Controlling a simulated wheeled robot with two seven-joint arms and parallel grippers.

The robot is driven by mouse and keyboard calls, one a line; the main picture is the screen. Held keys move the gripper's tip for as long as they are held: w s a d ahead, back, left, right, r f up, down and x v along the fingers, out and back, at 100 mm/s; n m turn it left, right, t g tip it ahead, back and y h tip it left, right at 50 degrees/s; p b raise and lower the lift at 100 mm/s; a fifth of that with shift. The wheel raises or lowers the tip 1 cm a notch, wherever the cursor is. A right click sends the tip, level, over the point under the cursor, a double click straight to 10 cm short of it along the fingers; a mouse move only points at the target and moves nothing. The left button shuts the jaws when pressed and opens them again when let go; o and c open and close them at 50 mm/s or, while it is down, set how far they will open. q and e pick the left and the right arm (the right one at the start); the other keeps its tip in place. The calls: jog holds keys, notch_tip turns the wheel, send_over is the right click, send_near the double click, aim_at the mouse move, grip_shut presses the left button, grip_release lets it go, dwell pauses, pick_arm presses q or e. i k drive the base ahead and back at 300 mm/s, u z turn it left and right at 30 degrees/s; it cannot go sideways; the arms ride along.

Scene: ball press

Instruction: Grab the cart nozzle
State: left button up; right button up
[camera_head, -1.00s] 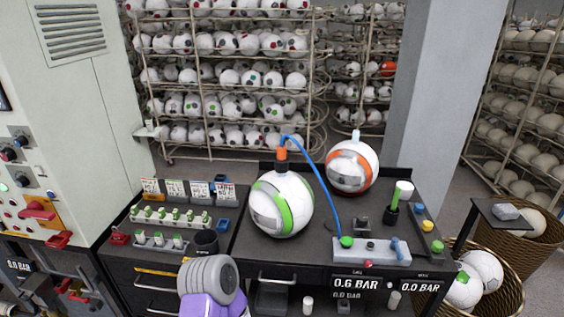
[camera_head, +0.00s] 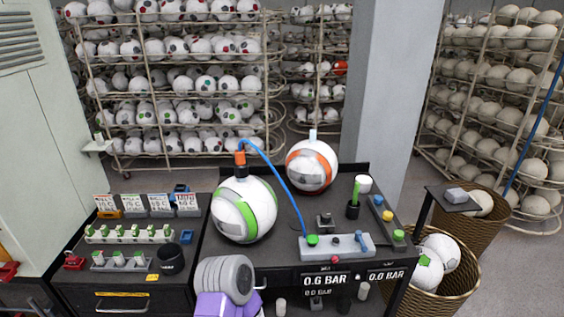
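An orange nozzle (camera_head: 240,157) with a dark lower part stands on top of a white ball with a green band (camera_head: 243,208). A blue hose (camera_head: 283,180) runs from it to a green fitting (camera_head: 313,239) on a grey gauge block (camera_head: 345,247). I cannot tell for sure whether this is the cart nozzle. A grey and purple part of my own arm shows at the bottom middle, in front of the bench. I see no fingers of either gripper.
A white ball with an orange band (camera_head: 312,168) stands behind the green one. Bottle racks (camera_head: 133,234) and a black cup (camera_head: 170,258) are at left. A wicker basket of balls (camera_head: 465,275) is at right. Another blue hose (camera_head: 536,122) hangs at the far right.

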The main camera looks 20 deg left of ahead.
aim_at(241, 167)
jog(key=z, duration=2.75)
jog(key=k, duration=1.85)
jog(key=u, duration=2.15)
